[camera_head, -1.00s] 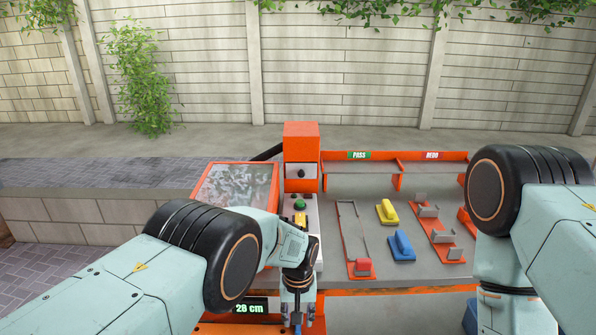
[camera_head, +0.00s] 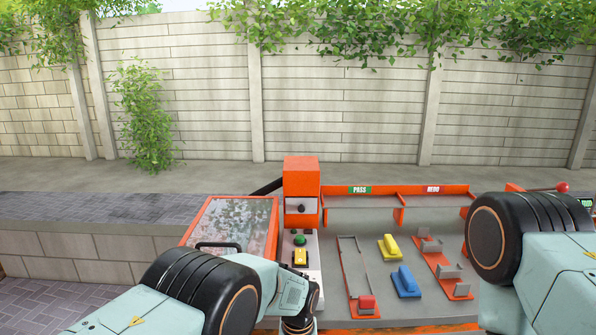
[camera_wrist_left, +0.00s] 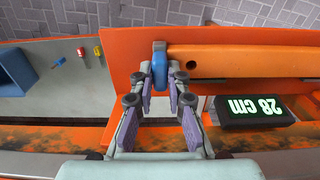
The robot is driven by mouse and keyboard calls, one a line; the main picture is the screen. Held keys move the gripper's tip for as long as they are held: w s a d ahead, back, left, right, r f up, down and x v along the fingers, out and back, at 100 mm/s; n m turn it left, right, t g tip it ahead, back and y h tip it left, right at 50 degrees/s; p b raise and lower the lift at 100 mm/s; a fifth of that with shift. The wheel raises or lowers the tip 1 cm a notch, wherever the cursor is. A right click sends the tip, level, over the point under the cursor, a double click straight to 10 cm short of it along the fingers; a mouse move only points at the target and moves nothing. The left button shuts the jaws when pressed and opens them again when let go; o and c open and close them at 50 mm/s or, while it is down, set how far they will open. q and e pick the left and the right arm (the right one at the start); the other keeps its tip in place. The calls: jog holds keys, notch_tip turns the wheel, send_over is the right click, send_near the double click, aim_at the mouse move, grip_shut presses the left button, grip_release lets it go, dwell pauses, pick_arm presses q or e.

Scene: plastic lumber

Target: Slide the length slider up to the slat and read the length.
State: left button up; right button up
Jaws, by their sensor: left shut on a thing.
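In the left wrist view my left gripper (camera_wrist_left: 160,79) is shut on a blue upright piece (camera_wrist_left: 160,66), which looks like the length slider's handle. A long orange bar (camera_wrist_left: 245,61) with a dark hole runs to the right from right beside it. This may be the slat or part of the gauge; I cannot tell which, nor whether they touch. My right gripper is out of view.
In the head view, yellow (camera_head: 390,247) and blue (camera_head: 406,282) handled blocks lie on the grey bench. Orange PASS and REDO bins (camera_head: 395,190) stand at the back. An orange post (camera_head: 301,190) with green and yellow buttons stands at centre, beside a grey-filled orange-framed box (camera_head: 232,233).

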pick_arm(q)
jog(key=shift+a, duration=0.1)
grip_shut()
dwell(0.4)
jog(key=o, duration=0.9)
grip_release()
jog(key=shift+r, duration=0.1)
notch_tip(320, 180, up, 3)
jog(key=p, duration=0.2)
jog(key=shift+p, duration=0.35)
notch_tip(320, 180, up, 4)
jog(key=p, duration=0.4)
